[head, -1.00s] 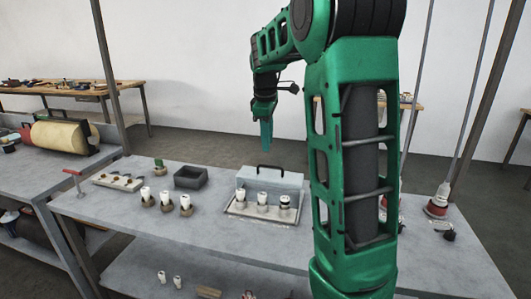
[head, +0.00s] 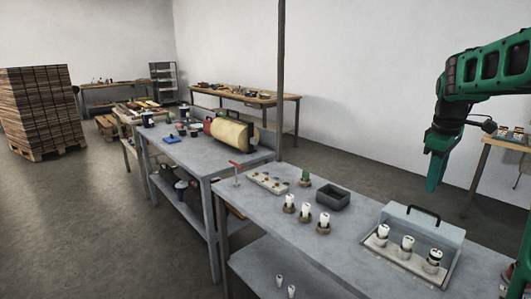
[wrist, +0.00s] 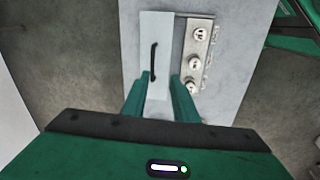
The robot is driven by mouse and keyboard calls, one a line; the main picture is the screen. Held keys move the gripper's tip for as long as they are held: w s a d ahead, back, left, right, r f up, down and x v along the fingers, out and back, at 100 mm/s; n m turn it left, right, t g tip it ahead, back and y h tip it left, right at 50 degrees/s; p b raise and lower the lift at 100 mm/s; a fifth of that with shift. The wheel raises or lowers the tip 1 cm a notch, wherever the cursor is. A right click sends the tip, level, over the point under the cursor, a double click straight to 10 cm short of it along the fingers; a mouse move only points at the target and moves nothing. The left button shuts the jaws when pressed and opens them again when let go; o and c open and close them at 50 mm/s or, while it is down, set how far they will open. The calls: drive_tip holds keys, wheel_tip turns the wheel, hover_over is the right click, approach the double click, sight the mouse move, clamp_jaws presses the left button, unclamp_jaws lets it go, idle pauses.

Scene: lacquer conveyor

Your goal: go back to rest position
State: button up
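My green gripper (head: 434,186) hangs fingers down at the right of the head view, up in the air behind the work table. In the wrist view its two fingers (wrist: 161,95) are apart, with nothing between them but the pale surface far below. They appear above a pale grey case (wrist: 155,30) with a black handle. The case (head: 440,234) stands apart from the gripper on the table in the head view.
The grey table (head: 283,238) bears a tray (head: 398,258) with three white cylinders, more white cylinders in brown holders (head: 306,226), a dark open box (head: 333,197) and a red-handled tool (head: 236,172). A second table with a yellow roll (head: 232,135) stands left. A wooden stack (head: 36,105) is far left.

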drive_tip(key=s+a+f+m, duration=0.3)
drive_tip(key=s+f+m, duration=0.1)
drive_tip(key=s, duration=0.6)
drive_tip(key=s+a+f+m+y, duration=0.1)
drive_tip(key=s+a+f+m, duration=0.2)
drive_tip(key=s, duration=0.7)
drive_tip(key=s+a+f+m+g, duration=0.1)
drive_tip(key=s+a+f+m, duration=0.3)
drive_tip(key=s, duration=0.6)
drive_tip(key=shift+a+f+m+y, duration=0.4)
drive_tip(key=shift+a+m, duration=0.25)
drive_tip(key=shift+m, duration=0.15)
drive_tip(key=shift+s, duration=0.1)
drive_tip(key=shift+w+f, duration=0.2)
drive_tip(key=shift+w, duration=0.45)
